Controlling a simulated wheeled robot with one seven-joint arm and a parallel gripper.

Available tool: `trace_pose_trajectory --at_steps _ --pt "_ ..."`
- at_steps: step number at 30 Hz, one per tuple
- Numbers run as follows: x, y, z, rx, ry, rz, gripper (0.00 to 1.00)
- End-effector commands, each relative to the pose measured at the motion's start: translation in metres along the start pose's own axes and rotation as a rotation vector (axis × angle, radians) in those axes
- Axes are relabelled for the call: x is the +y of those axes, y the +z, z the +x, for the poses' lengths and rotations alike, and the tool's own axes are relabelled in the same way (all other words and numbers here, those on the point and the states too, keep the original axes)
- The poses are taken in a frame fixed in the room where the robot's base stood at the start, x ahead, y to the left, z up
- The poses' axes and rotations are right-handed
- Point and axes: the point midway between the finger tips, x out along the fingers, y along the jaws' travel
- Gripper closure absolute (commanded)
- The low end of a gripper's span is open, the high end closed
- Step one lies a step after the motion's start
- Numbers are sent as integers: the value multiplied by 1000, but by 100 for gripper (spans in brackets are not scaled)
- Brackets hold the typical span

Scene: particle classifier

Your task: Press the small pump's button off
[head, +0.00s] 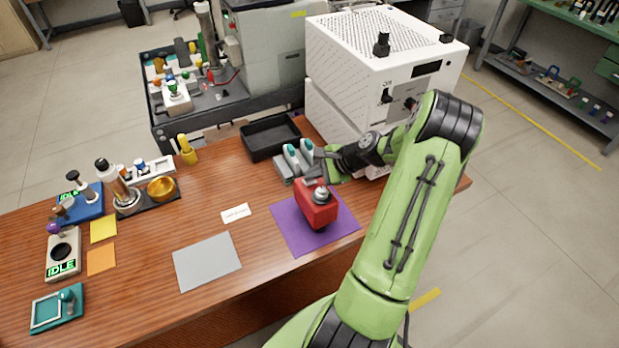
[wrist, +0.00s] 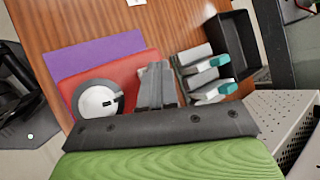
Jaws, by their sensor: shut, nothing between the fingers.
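A red boxy device (head: 317,207) with a round silver-grey top part sits on the purple mat (head: 287,232); it looks like the small pump. In the wrist view, the red body (wrist: 118,78) lies left of the fingers, with the round part (wrist: 98,102) showing a small dark mark. I cannot tell which part is its button or its on/off state. My gripper (head: 311,176) is shut and empty, close above the device's far side. In the wrist view, the fingertips (wrist: 158,66) overlap the red body's right edge; contact cannot be told.
Two grey pieces with teal ends (head: 297,156) stand just behind the device, close to my gripper. A black tray (head: 268,133) lies behind them, and a white machine (head: 375,60) rises at the right.

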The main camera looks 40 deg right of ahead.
Motion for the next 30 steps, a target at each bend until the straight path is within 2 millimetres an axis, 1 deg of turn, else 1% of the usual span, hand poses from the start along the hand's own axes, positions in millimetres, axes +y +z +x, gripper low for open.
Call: trace_pose_trajectory --at_steps 19,30 --pt "3 -3 3 1 2 2 100" --pt "-8 8 -11 1 2 2 100"
